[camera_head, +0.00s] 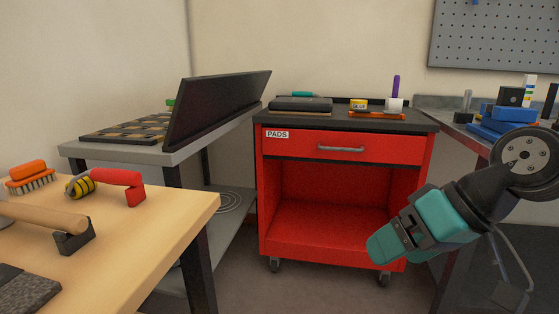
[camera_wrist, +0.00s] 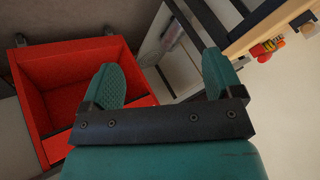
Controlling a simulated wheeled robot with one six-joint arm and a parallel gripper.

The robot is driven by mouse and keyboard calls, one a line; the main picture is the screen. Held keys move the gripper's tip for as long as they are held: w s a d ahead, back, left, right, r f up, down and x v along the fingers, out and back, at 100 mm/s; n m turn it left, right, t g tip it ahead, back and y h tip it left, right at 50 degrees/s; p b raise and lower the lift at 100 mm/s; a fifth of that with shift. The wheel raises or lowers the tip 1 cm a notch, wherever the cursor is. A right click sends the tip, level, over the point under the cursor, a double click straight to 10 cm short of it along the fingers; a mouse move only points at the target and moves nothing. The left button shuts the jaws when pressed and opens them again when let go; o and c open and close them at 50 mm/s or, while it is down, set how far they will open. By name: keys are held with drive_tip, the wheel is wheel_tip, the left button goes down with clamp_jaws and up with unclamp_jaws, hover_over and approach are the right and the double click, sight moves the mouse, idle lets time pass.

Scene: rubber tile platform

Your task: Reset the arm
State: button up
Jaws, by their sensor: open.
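My gripper (camera_head: 385,248) is at the right in the head view, in front of the red cart (camera_head: 340,258). Its teal fingers point down and to the left. In the wrist view my gripper (camera_wrist: 163,78) has its two teal fingers spread apart with nothing between them. The red cart shows upside down at the left of the wrist view (camera_wrist: 85,100). It has a closed drawer labelled PADS (camera_head: 340,147) above an empty open shelf.
A grey bench (camera_head: 180,155) bears a dark tilted panel (camera_head: 220,105). Blue items (camera_head: 500,115) stand on the right bench. Floor shows between the table and cart.

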drive_tip(key=s+a+f+n+g+h, duration=0.1)
drive_tip(key=s+a+n+g+h, duration=0.15)
drive_tip(key=s, duration=0.85)
wheel_tip(320, 180, up, 30)
drive_tip(key=g+p, duration=0.1)
drive_tip(key=p, duration=2.9)
drive_tip(key=shift+a+f, duration=0.25)
